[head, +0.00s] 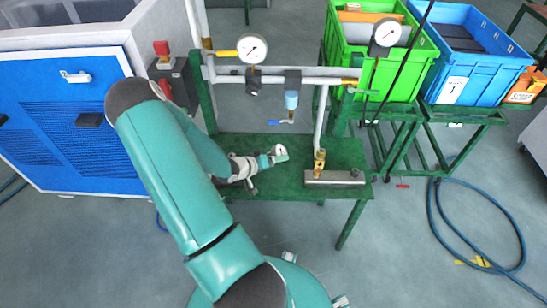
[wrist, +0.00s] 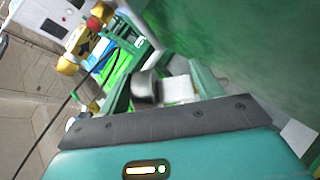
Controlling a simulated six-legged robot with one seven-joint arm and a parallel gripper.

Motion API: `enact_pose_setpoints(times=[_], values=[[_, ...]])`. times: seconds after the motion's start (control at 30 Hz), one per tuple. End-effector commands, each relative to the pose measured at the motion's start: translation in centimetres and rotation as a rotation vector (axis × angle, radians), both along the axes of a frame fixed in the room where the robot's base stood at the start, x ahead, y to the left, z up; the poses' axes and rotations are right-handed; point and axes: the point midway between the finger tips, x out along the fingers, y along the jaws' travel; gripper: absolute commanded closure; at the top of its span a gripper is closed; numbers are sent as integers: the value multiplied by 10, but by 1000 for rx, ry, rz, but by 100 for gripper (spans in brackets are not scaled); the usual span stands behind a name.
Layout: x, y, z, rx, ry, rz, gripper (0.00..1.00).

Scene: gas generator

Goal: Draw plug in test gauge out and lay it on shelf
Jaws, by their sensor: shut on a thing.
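My gripper (head: 275,157) reaches low over the green shelf (head: 235,147), left of the metal block on it. In the wrist view my gripper (wrist: 162,90) is shut on a small part made of a dark, round piece (wrist: 145,88) and a pale block (wrist: 180,89). I cannot tell whether this is the plug alone or the plug with the test gauge. In the head view only a small whitish bit shows at the fingertips. Two round white-faced gauges, left (head: 252,48) and right (head: 387,32), stand up on the pipework above the shelf.
A metal block (head: 334,178) with a brass fitting (head: 319,160) and an upright pipe stands on the shelf's right part. A horizontal pipe with valves (head: 292,95) crosses behind. Green (head: 410,75) and blue (head: 470,88) crates stand at right. A blue cabinet (head: 75,135) is at left.

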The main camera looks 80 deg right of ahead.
Motion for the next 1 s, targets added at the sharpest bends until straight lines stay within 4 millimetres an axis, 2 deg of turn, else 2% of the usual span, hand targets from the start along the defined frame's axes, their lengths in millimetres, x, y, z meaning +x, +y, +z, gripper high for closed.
enact_pose_setpoints(times=[0.6, 1.0], values=[[1, 0, -52, 1, 1, 1, 67], [2, 0, -57, 0, 0, 2, 67]])
